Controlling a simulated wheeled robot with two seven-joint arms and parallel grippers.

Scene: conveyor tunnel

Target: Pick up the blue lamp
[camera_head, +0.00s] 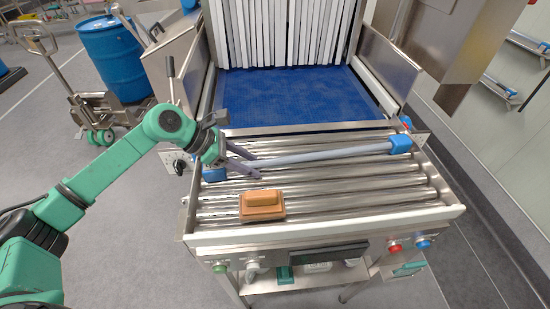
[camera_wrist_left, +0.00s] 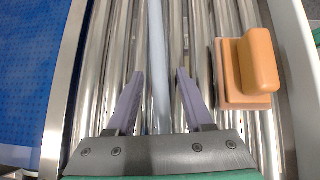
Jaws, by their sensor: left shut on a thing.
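The blue lamp (camera_head: 320,154) is a long pale-blue tube with a darker blue block at each end, stretching across the metal rollers. My left gripper (camera_head: 254,163) reaches it from the left, near its left end, and is shut on the tube. In the left wrist view the tube (camera_wrist_left: 157,40) runs between the two grey fingers (camera_wrist_left: 160,74). I cannot tell whether the lamp rests on the rollers or is slightly raised. My right gripper is not in view.
An orange-brown block with a handle (camera_head: 262,203) lies on the rollers (camera_head: 350,190) just in front of the lamp. Behind is a blue conveyor belt (camera_head: 295,95) under white strip curtains (camera_head: 285,35). A blue barrel (camera_head: 110,50) stands at the back left.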

